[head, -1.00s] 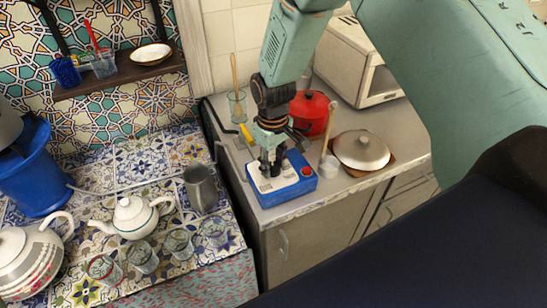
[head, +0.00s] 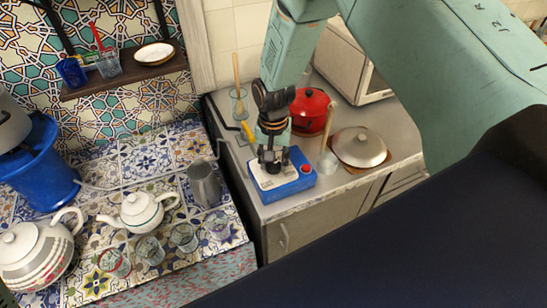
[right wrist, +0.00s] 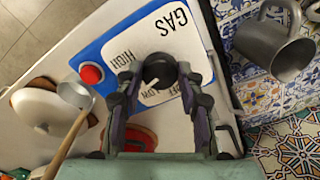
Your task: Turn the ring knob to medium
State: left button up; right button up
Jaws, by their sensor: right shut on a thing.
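A blue control box (head: 298,184) with a white face stands on the counter's front part. In the right wrist view its face (right wrist: 140,38) reads GAS and HIGH, with other labels partly covered. The round black ring knob (right wrist: 159,68) sits on that face, with a short white mark near its lower edge. My right gripper (head: 271,162) points down over the box; in the right wrist view its fingers (right wrist: 160,76) are closed on the knob from both sides. The fingers hide part of the dial labels. My left gripper is not in view.
A red button (right wrist: 91,74) is on the box beside the dial. A red pot (head: 311,112), a lidded pan (head: 359,148) and a small ladle (head: 328,160) stand behind and right. A grey metal jug (head: 204,184) and teapot (head: 142,212) stand left on the tiled table.

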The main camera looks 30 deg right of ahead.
aim_at(273, 164)
jog(key=shift+s+f+m, duration=0.15)
jog(key=shift+m, duration=1.05)
jog(key=o, duration=1.2)
jog(key=shift+w+d, duration=0.1)
jog(key=shift+w, duration=0.1)
jog(key=shift+p, duration=0.3)
notch_tip(273, 164, up, 12)
jog(key=shift+r, duration=0.1)
